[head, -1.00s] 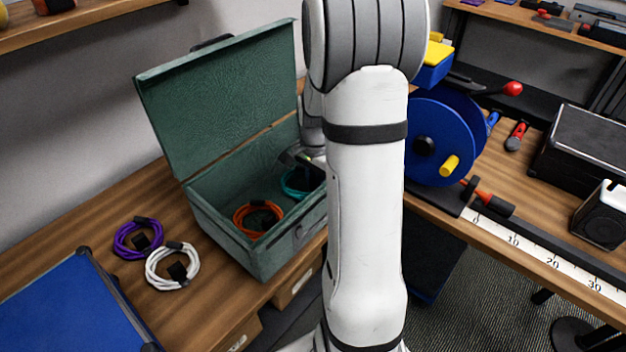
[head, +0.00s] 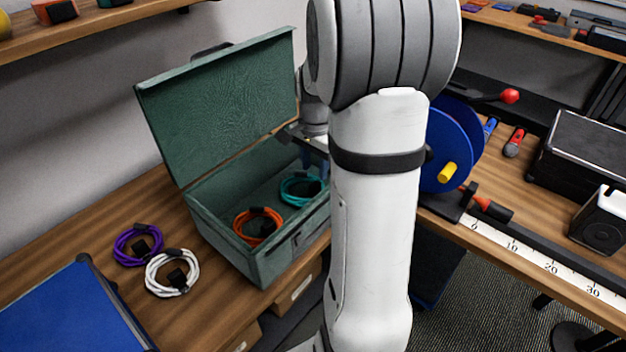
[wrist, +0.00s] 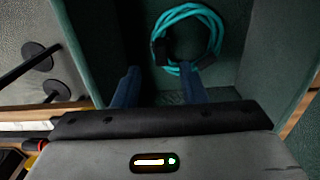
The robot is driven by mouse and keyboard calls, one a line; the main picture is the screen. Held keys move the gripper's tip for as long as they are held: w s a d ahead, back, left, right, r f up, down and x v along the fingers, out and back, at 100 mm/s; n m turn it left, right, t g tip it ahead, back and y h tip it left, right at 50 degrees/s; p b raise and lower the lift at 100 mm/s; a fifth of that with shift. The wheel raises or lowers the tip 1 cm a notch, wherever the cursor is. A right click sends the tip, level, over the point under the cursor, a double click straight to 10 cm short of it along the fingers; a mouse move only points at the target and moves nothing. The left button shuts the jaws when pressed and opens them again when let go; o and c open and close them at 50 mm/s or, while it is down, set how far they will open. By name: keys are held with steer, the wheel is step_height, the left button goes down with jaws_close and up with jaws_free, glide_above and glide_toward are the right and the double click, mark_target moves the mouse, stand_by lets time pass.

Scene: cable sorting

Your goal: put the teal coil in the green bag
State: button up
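The teal coil (head: 301,189) lies inside the open green bag (head: 262,265), at its right end, beside the orange coil (head: 258,227). In the wrist view the teal coil (wrist: 187,38) lies on the floor of the bag (wrist: 228,75), with a black tie on it. My gripper (wrist: 160,82) is above the bag with its two blue fingers spread apart and nothing between them. The right fingertip overlaps the coil's near edge in the picture, but the coil lies below it. In the head view my arm hides part of the gripper.
A purple coil (head: 138,244) and a white coil (head: 172,272) lie on the table left of the bag. A blue case (head: 70,312) is at the front left. The bag's raised lid (head: 225,105) stands behind it. A blue reel (head: 450,150) is to the right.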

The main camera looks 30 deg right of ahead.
steer(key=s+a+r+n+t, duration=0.1)
steer(key=s+a+r+n, duration=0.6)
steer(key=a+r, duration=0.15)
steer(key=s+a+f+n+t, duration=0.1)
steer(key=s+a+f+n, duration=0.1)
steer(key=s+a+n, duration=0.5)
steer(key=shift+s+a, duration=0.3)
steer(key=shift+s, duration=0.55)
steer(key=shift+t, duration=0.3)
steer(key=shift+r+p, duration=0.55)
steer(key=shift+c, duration=0.6)
